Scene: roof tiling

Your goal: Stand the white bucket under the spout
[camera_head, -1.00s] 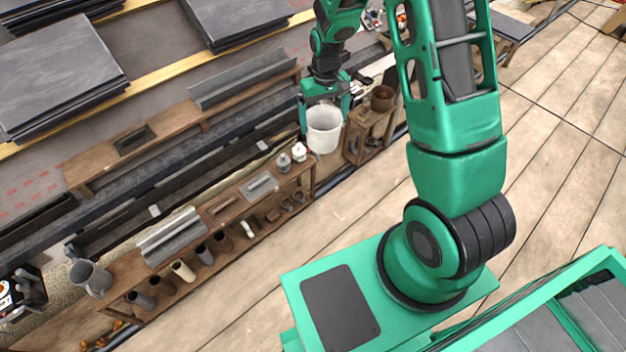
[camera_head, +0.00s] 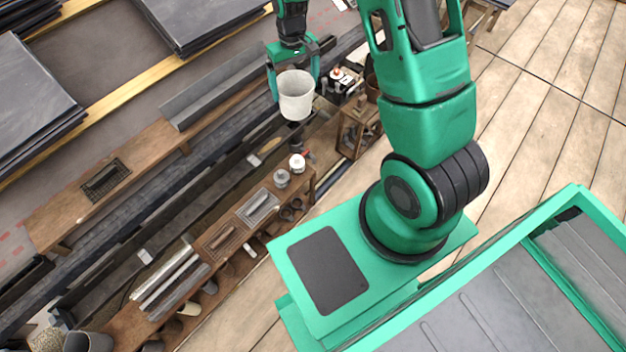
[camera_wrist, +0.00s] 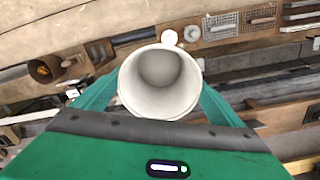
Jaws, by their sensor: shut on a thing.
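The white bucket (camera_head: 296,97) hangs between the two fingers of my gripper (camera_head: 294,82). My gripper is shut on it near the rim, with one green finger on each side. The bucket is roughly upright in the head view, held above the far end of the low workbench. In the wrist view, I look into the open bucket (camera_wrist: 160,82), which appears empty, between the fingers (camera_wrist: 158,98). I cannot clearly make out the spout. A dark fitting (camera_head: 296,136) shows just below the bucket in the picture, and I cannot tell whether it is the spout.
A wooden crate (camera_head: 357,128) stands right of the bucket. A grey bucket (camera_head: 88,342) is at bottom left.

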